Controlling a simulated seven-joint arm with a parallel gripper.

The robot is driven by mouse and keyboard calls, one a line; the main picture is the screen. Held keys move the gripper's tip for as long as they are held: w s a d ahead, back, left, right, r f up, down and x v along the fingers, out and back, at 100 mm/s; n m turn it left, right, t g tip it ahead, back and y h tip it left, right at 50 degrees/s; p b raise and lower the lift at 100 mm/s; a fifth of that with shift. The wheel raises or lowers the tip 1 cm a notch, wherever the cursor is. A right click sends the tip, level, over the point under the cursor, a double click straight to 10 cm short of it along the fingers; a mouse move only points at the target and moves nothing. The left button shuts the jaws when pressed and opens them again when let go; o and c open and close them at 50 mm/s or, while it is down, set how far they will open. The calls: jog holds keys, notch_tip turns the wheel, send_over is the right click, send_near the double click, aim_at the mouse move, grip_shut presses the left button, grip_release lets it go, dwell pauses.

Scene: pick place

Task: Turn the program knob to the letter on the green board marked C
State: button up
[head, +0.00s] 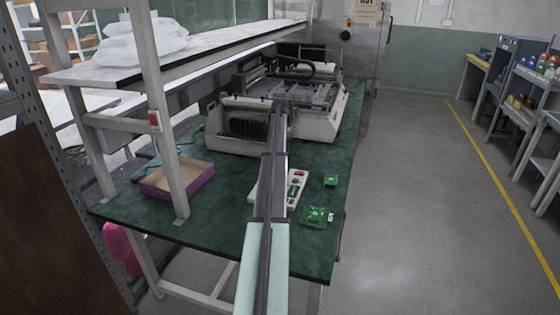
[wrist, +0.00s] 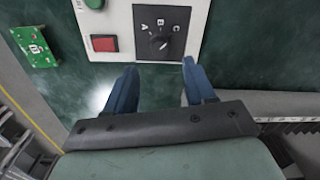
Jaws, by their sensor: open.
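The program knob (wrist: 161,44) is dark and round on a black plate with white letters A, B and C above it, in the wrist view. A pale mark shows on the knob, but I cannot tell surely which letter it points to. The knob sits on a white control panel (wrist: 120,18), which also shows in the head view (head: 297,199), partly hidden by my arm. My gripper (wrist: 160,65) is open and empty, its blue fingers short of the knob in the picture, one to each side. A green board (wrist: 35,47) has a white mark too small to read.
In the head view, two green boards, a smaller one (head: 330,180) and a larger one (head: 315,216), lie right of the panel. A red button (wrist: 104,43) is left of the knob. A cardboard tray (head: 177,178) and a machine (head: 318,122) stand on the green table (head: 220,222).

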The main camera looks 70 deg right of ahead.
notch_tip(320, 180, up, 7)
dwell(0.3)
jog(key=shift+f, duration=0.1)
dwell(0.4)
